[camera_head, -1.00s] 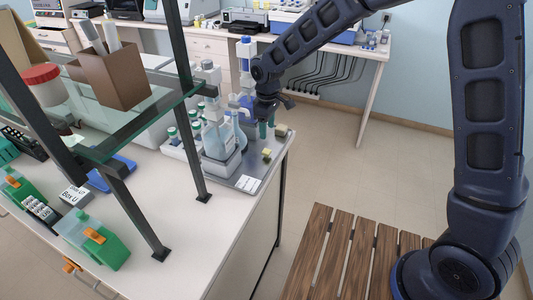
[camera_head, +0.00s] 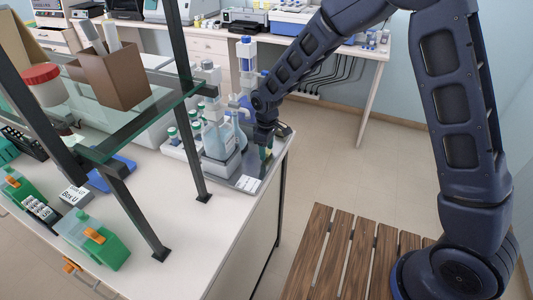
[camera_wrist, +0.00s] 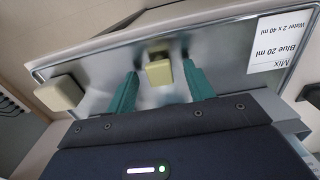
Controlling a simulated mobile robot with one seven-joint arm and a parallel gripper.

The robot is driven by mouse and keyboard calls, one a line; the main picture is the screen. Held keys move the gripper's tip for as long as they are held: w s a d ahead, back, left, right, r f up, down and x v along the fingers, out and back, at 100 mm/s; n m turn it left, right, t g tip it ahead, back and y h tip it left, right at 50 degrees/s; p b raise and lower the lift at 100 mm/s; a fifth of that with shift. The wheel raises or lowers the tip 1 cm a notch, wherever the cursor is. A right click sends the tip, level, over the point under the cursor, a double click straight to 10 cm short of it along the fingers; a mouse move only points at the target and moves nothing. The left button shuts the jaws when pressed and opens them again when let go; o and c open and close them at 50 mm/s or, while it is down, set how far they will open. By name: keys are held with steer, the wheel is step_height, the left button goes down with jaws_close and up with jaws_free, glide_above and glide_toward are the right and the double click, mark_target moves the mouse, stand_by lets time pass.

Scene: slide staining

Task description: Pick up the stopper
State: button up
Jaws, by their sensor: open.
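A pale yellow stopper (camera_wrist: 159,69) sits on the metal tray (camera_wrist: 222,50) in the wrist view. My gripper (camera_wrist: 160,74) is open, with one teal finger on each side of this stopper and a gap visible on both sides. A second pale yellow stopper (camera_wrist: 60,93) sits on the tray to the left, outside the fingers. In the head view my gripper (camera_head: 265,154) points down over the tray's right part, near the bench edge, and mostly hides the stoppers there.
A white label (camera_wrist: 284,42) lies on the tray. In the head view, glassware including a blue-tinted flask (camera_head: 239,132) and a bottle (camera_head: 213,135) stands just left of my gripper. A glass shelf (camera_head: 135,125) on dark posts stands farther left. A slatted wooden surface (camera_head: 345,255) is in front.

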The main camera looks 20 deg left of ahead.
steer(key=shift+c, duration=0.2)
steer(key=c, duration=1)
steer(key=shift+r, duration=0.1)
step_height(320, 180, up, 19)
steer(key=a+r, duration=0.9)
steer(key=a, duration=0.3)
steer(key=shift+r, duration=0.4)
